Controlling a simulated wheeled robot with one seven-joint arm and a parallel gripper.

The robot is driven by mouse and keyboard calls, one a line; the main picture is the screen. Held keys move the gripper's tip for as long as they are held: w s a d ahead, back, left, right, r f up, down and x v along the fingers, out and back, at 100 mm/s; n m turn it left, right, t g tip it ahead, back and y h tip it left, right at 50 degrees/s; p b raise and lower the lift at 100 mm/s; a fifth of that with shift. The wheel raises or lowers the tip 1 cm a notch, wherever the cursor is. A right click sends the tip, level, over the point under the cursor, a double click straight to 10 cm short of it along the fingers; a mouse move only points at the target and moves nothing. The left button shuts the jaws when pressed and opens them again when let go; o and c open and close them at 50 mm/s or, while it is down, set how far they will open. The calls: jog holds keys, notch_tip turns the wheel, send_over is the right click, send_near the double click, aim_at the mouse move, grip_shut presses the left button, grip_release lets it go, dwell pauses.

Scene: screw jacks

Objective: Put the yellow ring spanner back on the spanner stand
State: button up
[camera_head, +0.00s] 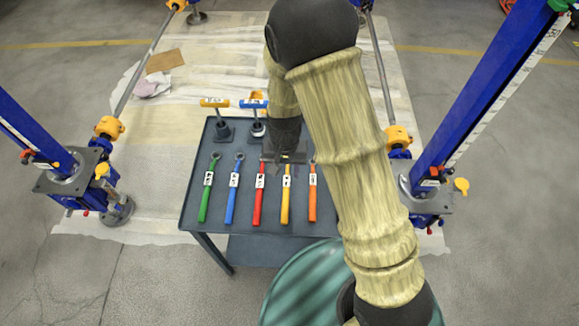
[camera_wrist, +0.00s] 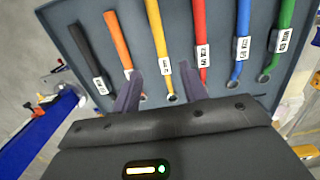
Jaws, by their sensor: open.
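The yellow ring spanner (camera_head: 286,203) lies on the dark grey table in a row of coloured spanners, between the red and orange ones. In the wrist view the yellow spanner (camera_wrist: 157,38) runs between the two fingers, with its ring end close to the palm. My gripper (camera_wrist: 160,76) is open, its fingers on either side of the spanner; I cannot tell whether they touch it. In the head view my gripper (camera_head: 285,160) is over the far end of the row. I cannot tell for sure which thing is the spanner stand.
Green (camera_head: 206,197), blue (camera_head: 234,195), red (camera_head: 259,200) and orange (camera_head: 312,200) spanners lie close beside it. A black one (camera_wrist: 88,52) shows in the wrist view. Two posts with orange (camera_head: 215,103) and blue (camera_head: 254,104) bars stand at the table's back. Blue jack columns flank the table.

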jog(key=s+d+r+t, duration=0.1)
jog(key=s+d+r, duration=0.2)
jog(key=d+r, duration=0.4)
jog(key=s+d+r+t, duration=0.2)
jog(key=s+d+r, duration=0.2)
jog(key=d+r, duration=0.4)
jog(key=shift+s+d+r, duration=0.15)
jog(key=shift+d+r, duration=0.15)
jog(key=shift+d, duration=0.8)
